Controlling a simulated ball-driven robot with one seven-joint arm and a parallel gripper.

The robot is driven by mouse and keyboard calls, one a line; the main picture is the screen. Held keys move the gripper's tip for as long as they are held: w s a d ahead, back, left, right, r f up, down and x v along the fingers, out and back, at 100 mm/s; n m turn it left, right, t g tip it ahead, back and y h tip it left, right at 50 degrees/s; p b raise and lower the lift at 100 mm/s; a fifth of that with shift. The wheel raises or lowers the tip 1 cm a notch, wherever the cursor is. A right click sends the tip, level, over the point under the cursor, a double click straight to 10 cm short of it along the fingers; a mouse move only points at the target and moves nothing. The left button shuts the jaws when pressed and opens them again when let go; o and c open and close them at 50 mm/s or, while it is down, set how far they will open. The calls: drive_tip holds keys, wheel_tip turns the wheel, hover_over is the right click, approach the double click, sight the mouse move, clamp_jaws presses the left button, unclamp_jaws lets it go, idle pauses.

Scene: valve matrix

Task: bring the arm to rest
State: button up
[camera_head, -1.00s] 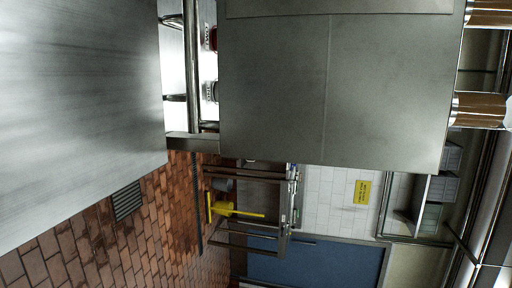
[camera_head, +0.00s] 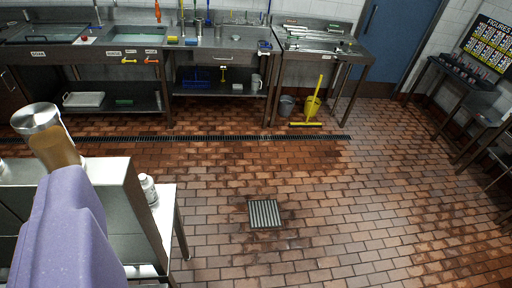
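My gripper does not show in the camera_head view, so I cannot see its fingers or anything held. A large pale purple shape (camera_head: 72,235) fills the lower left corner close to the camera. I cannot tell whether it is part of my arm. It partly hides a brown cylinder with a shiny metal end (camera_head: 52,140) beside it. The view is upright and looks down across a brick-tiled floor (camera_head: 340,200).
A steel cabinet (camera_head: 140,215) stands close at left, with a white bottle (camera_head: 148,189) next to it. Steel sink counters (camera_head: 130,38) line the back wall. A grey bucket (camera_head: 287,106) and yellow mop gear (camera_head: 312,107) stand by them. The middle floor, around a drain (camera_head: 264,214), is clear.

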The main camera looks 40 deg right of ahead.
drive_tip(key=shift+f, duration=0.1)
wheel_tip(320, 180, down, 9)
drive_tip(key=b, duration=0.9)
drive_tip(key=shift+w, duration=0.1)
